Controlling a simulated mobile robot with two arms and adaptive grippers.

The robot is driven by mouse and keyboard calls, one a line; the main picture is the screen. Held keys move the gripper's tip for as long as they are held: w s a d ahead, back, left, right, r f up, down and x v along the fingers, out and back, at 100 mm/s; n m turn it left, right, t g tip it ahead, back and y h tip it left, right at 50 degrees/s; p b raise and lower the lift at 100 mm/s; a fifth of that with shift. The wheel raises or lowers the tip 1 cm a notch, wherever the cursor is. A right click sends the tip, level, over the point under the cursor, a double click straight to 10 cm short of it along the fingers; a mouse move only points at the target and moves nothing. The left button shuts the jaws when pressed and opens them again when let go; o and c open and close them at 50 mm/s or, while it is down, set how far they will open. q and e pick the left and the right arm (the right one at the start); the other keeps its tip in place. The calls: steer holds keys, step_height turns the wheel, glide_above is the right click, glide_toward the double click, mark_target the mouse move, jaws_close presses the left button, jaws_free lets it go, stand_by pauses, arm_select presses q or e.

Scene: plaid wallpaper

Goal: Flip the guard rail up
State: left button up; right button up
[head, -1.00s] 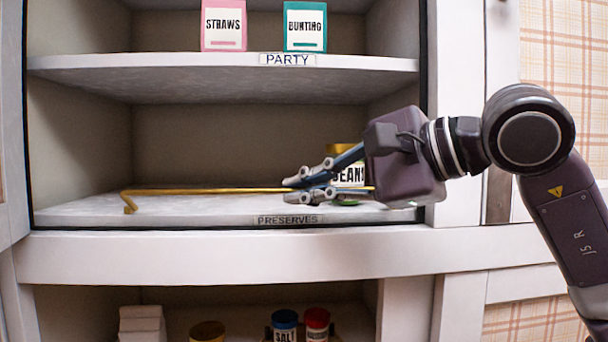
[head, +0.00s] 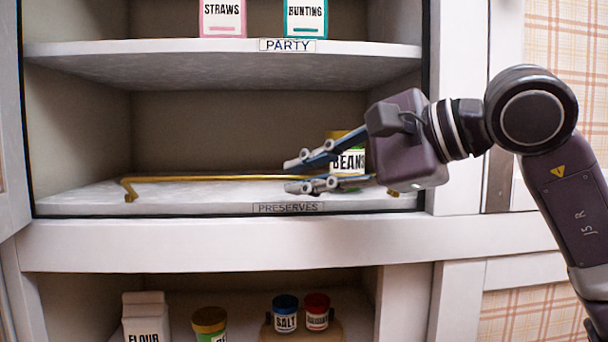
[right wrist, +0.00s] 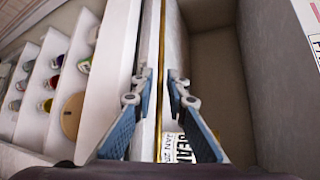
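The guard rail (head: 220,178) is a thin gold bar along the front of the PRESERVES shelf (head: 180,203). Its left end bends down to a foot near the shelf's front left; the bar shows above that foot, but its exact angle is hard to tell. My right gripper (head: 290,176) is open at the rail's right part, one finger above the bar and one below in the head view. In the right wrist view the rail (right wrist: 161,50) runs through the gap between the spread fingers (right wrist: 157,98). My left gripper is not in view.
A BEANS jar (head: 347,160) stands on the same shelf just behind my right fingers. The PARTY shelf (head: 220,63) is above, with STRAWS and BUNTING boxes. FLOUR (head: 147,318), SALT and other jars stand below. The shelf's left side is clear.

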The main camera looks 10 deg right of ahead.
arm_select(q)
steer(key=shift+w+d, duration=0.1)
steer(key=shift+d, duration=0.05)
arm_select(e)
steer(key=v, duration=1.2)
steer(key=shift+w, duration=0.1)
